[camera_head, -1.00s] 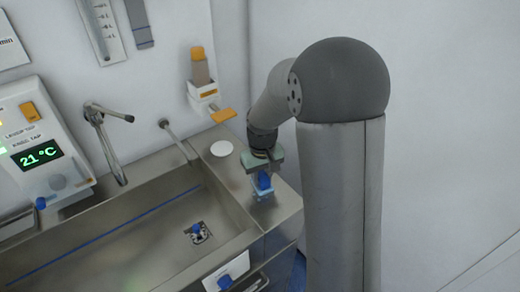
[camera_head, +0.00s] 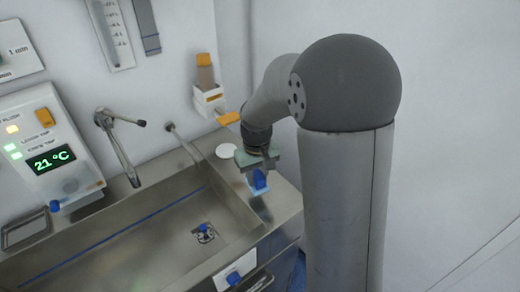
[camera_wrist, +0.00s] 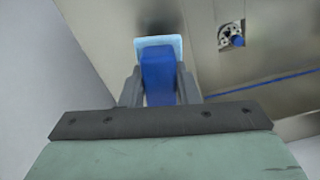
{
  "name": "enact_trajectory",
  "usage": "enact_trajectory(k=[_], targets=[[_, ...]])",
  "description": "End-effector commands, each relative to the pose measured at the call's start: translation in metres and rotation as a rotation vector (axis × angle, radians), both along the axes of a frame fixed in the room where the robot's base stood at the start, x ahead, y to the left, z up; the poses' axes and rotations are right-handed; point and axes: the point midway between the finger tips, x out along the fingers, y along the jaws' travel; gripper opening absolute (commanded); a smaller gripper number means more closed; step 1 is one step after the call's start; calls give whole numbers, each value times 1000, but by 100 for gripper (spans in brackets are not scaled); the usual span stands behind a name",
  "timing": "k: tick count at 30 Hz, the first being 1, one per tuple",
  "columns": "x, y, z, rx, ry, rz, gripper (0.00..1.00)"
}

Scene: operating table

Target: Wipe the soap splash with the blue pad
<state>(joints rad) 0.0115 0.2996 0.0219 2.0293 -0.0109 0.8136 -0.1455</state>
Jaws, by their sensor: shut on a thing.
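My gripper (camera_head: 258,172) is shut on the blue handle (camera_wrist: 157,75) of the blue pad. The pad's light-blue base (camera_wrist: 150,40) shows past the handle in the wrist view, and its edge shows below the gripper in the head view (camera_head: 259,189). The pad is over the steel counter to the right of the sink; I cannot tell whether it touches. A round white patch (camera_head: 226,151), likely the soap splash, lies on the counter behind and left of the pad, apart from it. It is not seen in the wrist view.
The sink basin (camera_head: 130,225) with its drain (camera_head: 204,233) lies left of the pad. A soap dispenser (camera_head: 207,92) with an orange lever (camera_head: 228,118) is on the wall above the patch. A tap (camera_head: 120,140) and spout (camera_head: 183,140) stand behind the basin.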

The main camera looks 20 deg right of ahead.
Motion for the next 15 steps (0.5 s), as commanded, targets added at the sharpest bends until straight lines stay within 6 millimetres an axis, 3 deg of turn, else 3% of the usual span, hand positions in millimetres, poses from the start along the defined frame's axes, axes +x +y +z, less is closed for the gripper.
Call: enact_trajectory(k=[6,15], targets=[[0,0,23,0,-1,0,10],[0,0,33,0,-1,0,10]])
